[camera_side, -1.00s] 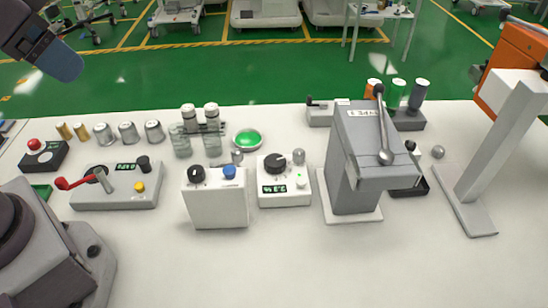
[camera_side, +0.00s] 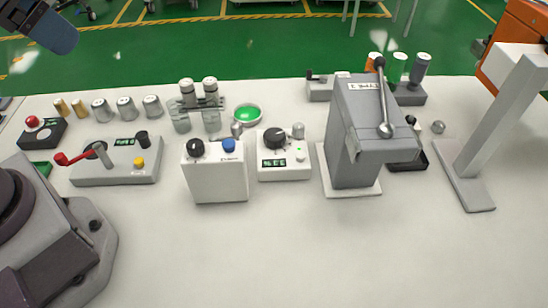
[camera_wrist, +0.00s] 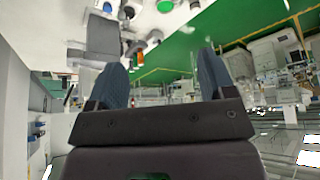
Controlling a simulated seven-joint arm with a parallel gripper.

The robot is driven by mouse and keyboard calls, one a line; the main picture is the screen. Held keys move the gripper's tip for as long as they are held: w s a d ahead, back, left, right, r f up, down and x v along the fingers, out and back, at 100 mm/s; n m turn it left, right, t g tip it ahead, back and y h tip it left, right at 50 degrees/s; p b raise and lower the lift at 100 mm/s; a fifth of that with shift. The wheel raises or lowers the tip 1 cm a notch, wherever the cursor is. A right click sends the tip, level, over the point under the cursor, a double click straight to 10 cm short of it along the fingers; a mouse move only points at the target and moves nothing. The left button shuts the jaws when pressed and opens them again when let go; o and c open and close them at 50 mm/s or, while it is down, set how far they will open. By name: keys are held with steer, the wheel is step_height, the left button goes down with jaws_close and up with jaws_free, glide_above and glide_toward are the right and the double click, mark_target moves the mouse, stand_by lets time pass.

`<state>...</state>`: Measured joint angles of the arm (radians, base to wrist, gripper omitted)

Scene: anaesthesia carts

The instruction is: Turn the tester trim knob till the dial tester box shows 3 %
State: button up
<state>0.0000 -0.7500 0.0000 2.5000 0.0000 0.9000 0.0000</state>
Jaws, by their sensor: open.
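The dial tester box (camera_side: 284,172) is a low white box near the middle of the bench in the side view. On its top are a black trim knob (camera_side: 274,138), a pale button and a dark display (camera_side: 274,163) with green characters. The display ends in a % sign, but its digits are too small to read surely. My gripper (camera_wrist: 163,72) is open, with two blue fingers apart and nothing between them in the wrist view. In the side view only part of it shows, high at the upper left, far from the tester box.
A taller white box (camera_side: 215,178) with black and blue knobs stands close left of the tester. A grey lever press (camera_side: 352,150) stands close right. A grey box with a red crank (camera_side: 115,172) is further left. Glass jars (camera_side: 197,103) stand behind. The bench front is clear.

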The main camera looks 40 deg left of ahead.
stand_by(0.3)
steer(key=c, duration=0.4)
steer(key=shift+w+d+f+g, duration=0.2)
steer(key=shift+w+f+g, duration=0.1)
steer(key=shift+f, duration=0.2)
steer(key=shift+w+d+f+g, duration=0.15)
steer(key=shift+w+f+g, duration=0.15)
steer(key=shift+f, duration=0.2)
steer(key=g, duration=0.4)
glide_above(299, 125)
steer(key=shift+f, duration=8.25)
step_height(299, 125, down, 12)
steer(key=shift+f, duration=0.2)
